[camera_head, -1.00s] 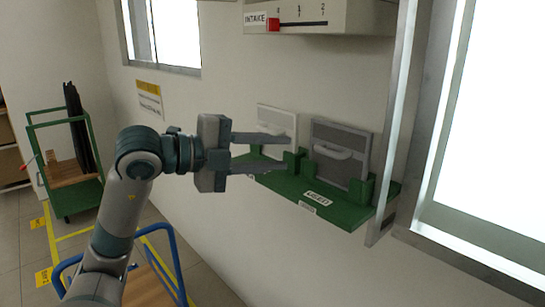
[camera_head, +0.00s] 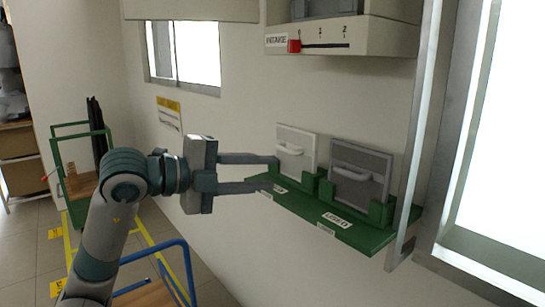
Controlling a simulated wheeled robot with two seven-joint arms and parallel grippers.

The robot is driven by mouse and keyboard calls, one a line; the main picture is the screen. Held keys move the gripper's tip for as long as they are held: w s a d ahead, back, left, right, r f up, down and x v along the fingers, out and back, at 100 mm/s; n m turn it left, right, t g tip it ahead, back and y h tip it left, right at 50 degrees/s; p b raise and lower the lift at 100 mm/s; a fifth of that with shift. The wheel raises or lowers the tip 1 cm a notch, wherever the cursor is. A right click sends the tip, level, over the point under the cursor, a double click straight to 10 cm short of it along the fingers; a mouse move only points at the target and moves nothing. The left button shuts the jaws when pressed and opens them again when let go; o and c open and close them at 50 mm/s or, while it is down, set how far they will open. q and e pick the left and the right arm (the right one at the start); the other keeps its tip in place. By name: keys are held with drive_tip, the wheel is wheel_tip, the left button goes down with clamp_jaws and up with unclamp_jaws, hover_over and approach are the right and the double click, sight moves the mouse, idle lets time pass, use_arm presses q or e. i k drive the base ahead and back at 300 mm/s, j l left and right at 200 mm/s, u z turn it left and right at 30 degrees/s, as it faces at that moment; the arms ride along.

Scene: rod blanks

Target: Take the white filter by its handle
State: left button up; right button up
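The white filter (camera_head: 297,151) stands upright in the left slot of a green shelf on the wall, with a pale handle (camera_head: 290,148) on its front. A grey filter (camera_head: 358,172) with a light handle stands in the right slot, above a label that seems to read "USED". My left gripper (camera_head: 272,174) is open, its two fingers pointing right toward the white filter. The upper fingertip overlaps the filter's lower left edge in the picture; I cannot tell whether they touch. Nothing is seen between the fingers. My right gripper is not in view.
The green shelf (camera_head: 355,234) juts from the wall. Above it is an intake box (camera_head: 375,36) with a red slider (camera_head: 294,46). A metal-framed bright pane is at the right. A green cart (camera_head: 75,160) and a blue-railed cart (camera_head: 172,262) stand at the left.

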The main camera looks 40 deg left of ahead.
sight(296, 149)
drive_tip(key=u, duration=1.15)
